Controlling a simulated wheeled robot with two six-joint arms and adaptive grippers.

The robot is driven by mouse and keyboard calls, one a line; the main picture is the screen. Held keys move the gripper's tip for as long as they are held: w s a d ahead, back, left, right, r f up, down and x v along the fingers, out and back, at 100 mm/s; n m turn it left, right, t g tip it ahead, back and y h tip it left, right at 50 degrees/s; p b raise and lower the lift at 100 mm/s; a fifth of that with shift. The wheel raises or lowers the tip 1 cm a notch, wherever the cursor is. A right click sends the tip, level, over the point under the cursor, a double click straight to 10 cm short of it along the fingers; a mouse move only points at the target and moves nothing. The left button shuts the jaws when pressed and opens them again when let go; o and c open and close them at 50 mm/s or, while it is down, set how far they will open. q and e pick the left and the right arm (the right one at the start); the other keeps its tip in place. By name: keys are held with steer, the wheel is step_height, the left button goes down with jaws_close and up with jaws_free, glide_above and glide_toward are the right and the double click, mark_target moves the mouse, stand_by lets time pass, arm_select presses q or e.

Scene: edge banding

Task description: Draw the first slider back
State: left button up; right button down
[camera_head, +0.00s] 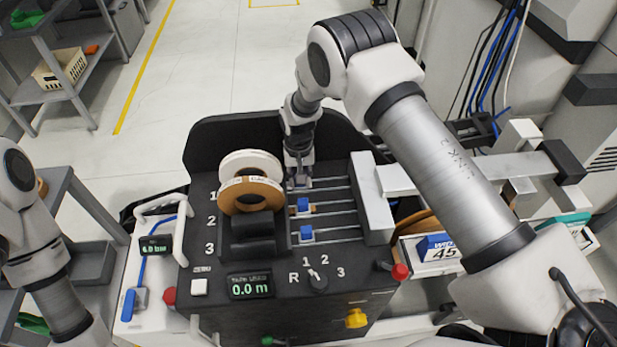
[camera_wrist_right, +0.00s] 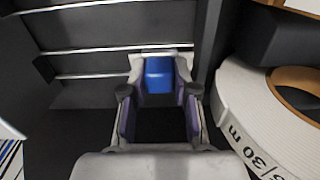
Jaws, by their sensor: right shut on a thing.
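The black machine (camera_head: 205,255) has rows marked 1, 2 and 3, with metal rails on its right half. My right gripper (camera_head: 299,182) reaches down to row 1, at the left end of that rail. The first slider, a blue block (camera_wrist_right: 158,75), is between the fingers of my right gripper (camera_wrist_right: 157,100) in the right wrist view, and the gripper is shut on it. In the head view the gripper mostly hides this slider. The second slider (camera_head: 303,205) and third slider (camera_head: 306,233) sit at the left of their rails. My left gripper is out of view.
A white roll (camera_head: 250,160) and a brown roll (camera_head: 252,190) stand close left of the right gripper; the white one also shows in the wrist view (camera_wrist_right: 255,115). A grey block (camera_head: 371,200) closes the rails' right end. The rails between are clear.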

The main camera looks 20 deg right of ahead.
steer(key=c, duration=0.9)
jaws_free()
steer(key=shift+a, duration=0.3)
step_height(320, 180, up, 8)
steer(key=shift+r, duration=0.1)
steer(key=shift+d, duration=0.1)
